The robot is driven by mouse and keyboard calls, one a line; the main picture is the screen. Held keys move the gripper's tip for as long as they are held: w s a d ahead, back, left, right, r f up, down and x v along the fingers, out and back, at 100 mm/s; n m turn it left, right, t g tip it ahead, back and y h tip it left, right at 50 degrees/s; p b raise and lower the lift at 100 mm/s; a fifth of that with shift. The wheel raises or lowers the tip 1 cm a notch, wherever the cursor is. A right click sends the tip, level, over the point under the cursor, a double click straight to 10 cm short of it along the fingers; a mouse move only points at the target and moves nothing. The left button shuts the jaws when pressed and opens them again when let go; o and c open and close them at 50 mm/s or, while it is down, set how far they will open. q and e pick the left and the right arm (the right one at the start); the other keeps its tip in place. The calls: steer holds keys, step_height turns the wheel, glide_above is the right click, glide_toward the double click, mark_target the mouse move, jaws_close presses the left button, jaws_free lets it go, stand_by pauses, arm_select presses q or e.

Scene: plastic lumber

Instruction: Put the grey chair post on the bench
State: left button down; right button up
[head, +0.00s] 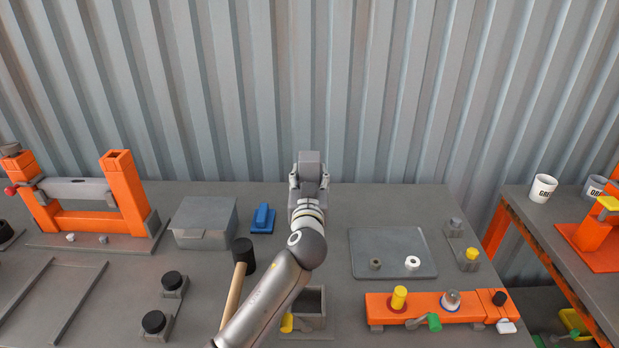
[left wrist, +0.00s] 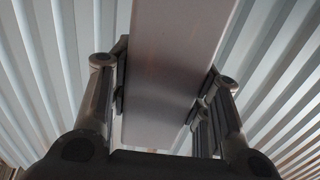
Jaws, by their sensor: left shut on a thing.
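My left gripper (head: 309,181) is shut on the grey chair post (head: 310,161) and points toward the corrugated wall above the back of the bench (head: 390,205). The left wrist view shows the flat, plain grey post (left wrist: 176,60) between both fingers, with the gripper (left wrist: 160,100) gripping its two sides. Only wall shows behind it there. The post's far end is out of that view, and in the head view it is mostly foreshortened. I cannot tell its exact height above the bench. My right gripper is not in view.
An orange frame (head: 129,190) stands left, near a lidded grey box (head: 205,222) and a blue block (head: 262,219). A mallet (head: 243,256) lies by my arm. A grey tray (head: 393,266) and an orange beam with fittings (head: 430,309) are right. The back right is clear.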

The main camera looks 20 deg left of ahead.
arm_select(q)
steer(key=c, duration=0.8)
jaws_free()
steer(key=shift+o, duration=0.2)
steer(key=shift+f, duration=0.1)
steer(key=shift+s, duration=0.1)
steer(key=b+v, duration=0.2)
steer(key=v, duration=1)
steer(key=shift+r, duration=0.2)
